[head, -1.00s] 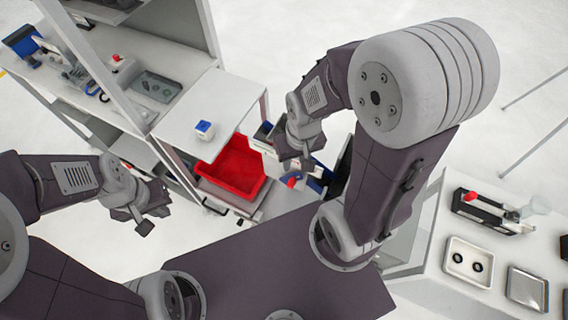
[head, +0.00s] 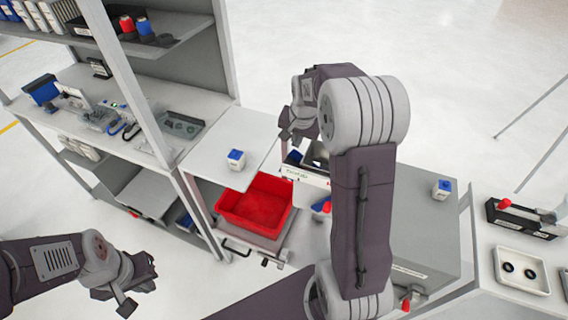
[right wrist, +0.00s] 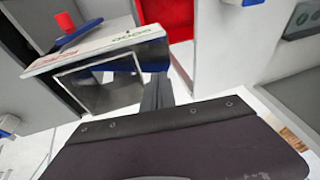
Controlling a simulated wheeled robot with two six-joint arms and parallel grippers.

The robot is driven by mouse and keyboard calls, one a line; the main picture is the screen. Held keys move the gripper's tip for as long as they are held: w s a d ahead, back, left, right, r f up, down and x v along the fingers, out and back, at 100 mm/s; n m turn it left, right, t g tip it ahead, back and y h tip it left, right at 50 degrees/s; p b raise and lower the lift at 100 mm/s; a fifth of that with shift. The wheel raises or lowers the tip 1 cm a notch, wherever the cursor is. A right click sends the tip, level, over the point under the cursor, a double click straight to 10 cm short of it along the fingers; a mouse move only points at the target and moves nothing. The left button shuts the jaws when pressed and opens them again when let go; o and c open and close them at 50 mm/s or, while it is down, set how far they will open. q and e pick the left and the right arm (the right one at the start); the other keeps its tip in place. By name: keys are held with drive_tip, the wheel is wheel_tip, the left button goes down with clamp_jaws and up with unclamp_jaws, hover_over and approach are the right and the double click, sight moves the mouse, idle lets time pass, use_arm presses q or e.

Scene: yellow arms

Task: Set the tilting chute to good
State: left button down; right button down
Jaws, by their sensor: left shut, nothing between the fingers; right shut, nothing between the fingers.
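The chute unit (head: 308,174) stands right of the red bin in the head view, partly hidden behind my right arm. In the right wrist view it has a white top plate (right wrist: 95,48) with red lettering at left and green lettering at right, over a dark open-fronted box (right wrist: 110,88). A red knob (right wrist: 66,22) stands on a blue part at its left. Which way the chute tilts I cannot tell. My right gripper (head: 288,132) is shut and empty, just beyond the chute unit in the picture. My left gripper (head: 130,290) is shut and empty at lower left, far from it.
A red bin (head: 256,204) sits beside the chute unit. A blue-topped white block (head: 236,159) stands on the white surface beside it, another (head: 442,189) on a grey cabinet (head: 430,235) at right. Shelves at left and a workbench (head: 515,245) at right hold other items.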

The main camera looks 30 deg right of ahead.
drive_tip(key=a, duration=0.1)
approach(285, 163)
drive_tip(key=x, duration=0.5)
drive_tip(key=shift+f+p, duration=0.3)
drive_tip(key=shift+p, duration=0.1)
use_arm(q)
drive_tip(key=shift+a+r, duration=0.3)
drive_tip(key=shift+a, duration=0.15)
